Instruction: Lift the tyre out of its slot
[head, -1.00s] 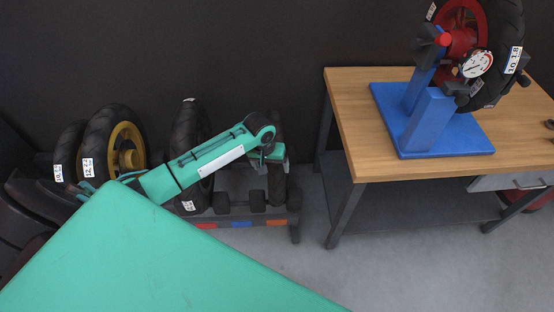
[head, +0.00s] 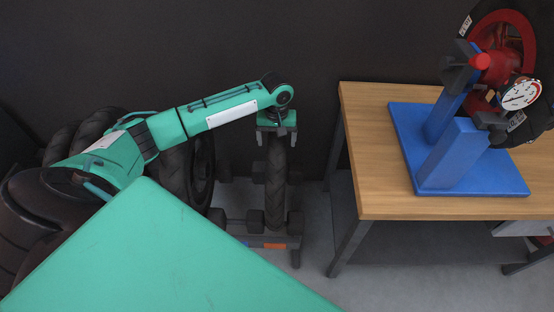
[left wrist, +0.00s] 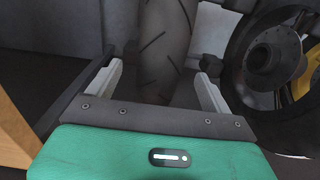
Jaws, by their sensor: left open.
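A narrow black tyre (head: 276,185) stands upright in the rightmost slot of a low dark rack (head: 292,238). My left gripper (head: 276,140) is above the tyre and points down at its top. In the left wrist view the two fingers of my left gripper (left wrist: 164,85) are apart, with the treaded tyre (left wrist: 166,45) between them and a gap on each side. The jaws are not closed on it. The lower part of the tyre is partly hidden by the rack posts. My right gripper is not in view.
Another wheel (head: 190,170) stands in the rack to the left, partly behind my arm. A wooden workbench (head: 370,150) stands close on the right, carrying a blue stand (head: 460,180) with a red-rimmed wheel (head: 510,30). A dark wall is behind.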

